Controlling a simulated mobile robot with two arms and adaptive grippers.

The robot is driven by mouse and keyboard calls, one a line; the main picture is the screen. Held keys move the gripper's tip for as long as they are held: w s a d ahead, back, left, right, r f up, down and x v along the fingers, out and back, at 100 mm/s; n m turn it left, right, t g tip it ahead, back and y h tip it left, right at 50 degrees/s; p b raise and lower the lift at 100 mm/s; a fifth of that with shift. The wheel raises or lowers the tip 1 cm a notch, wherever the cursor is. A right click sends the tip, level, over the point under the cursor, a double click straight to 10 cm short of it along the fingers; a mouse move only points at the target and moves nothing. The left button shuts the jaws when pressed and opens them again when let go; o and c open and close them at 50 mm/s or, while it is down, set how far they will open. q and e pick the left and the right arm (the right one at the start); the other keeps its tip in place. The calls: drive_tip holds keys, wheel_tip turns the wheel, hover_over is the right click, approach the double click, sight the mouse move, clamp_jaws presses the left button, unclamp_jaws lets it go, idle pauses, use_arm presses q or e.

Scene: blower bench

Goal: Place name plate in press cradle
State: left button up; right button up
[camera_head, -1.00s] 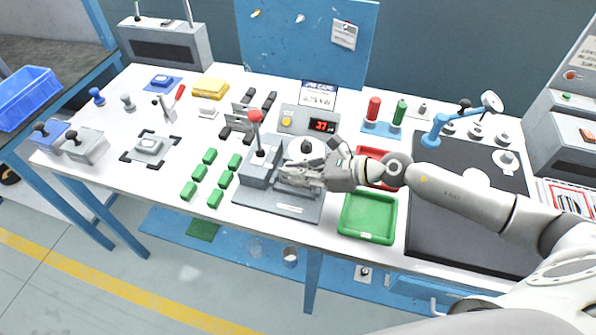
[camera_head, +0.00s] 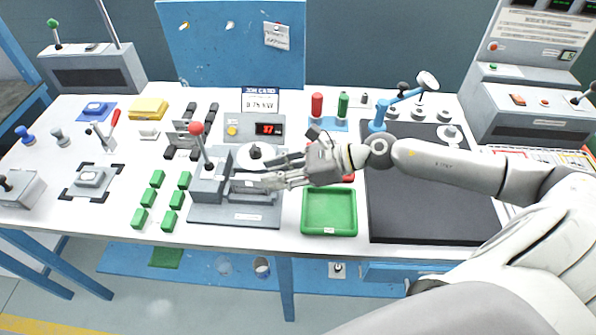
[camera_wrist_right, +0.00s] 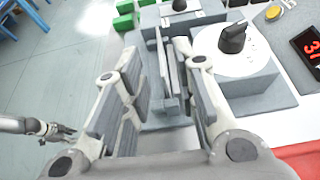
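The press (camera_head: 207,187) has a red-knobbed lever and a grey base plate; its cradle area (camera_head: 254,187) is the slotted grey block beside the lever. My right gripper (camera_head: 272,170) is low over this block, its fingers spread apart. In the right wrist view, my right gripper (camera_wrist_right: 162,85) has one finger on each side of a thin grey upright piece (camera_wrist_right: 166,65), with gaps visible. I cannot tell whether this piece is the name plate or part of the cradle. My left gripper (camera_wrist_right: 60,130) shows small at the left of the wrist view; its opening is unclear.
A white round dial (camera_head: 255,154) stands just behind the fingers. Several green blocks (camera_head: 158,178) lie left of the press. A green tray (camera_head: 329,212) is to its right, with a red tray (camera_head: 348,178) behind, partly hidden by my arm. A dark mat (camera_head: 420,215) lies farther right.

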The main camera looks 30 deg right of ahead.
drive_tip(key=shift+b+v, duration=0.6)
drive_tip(key=shift+v, duration=2.05)
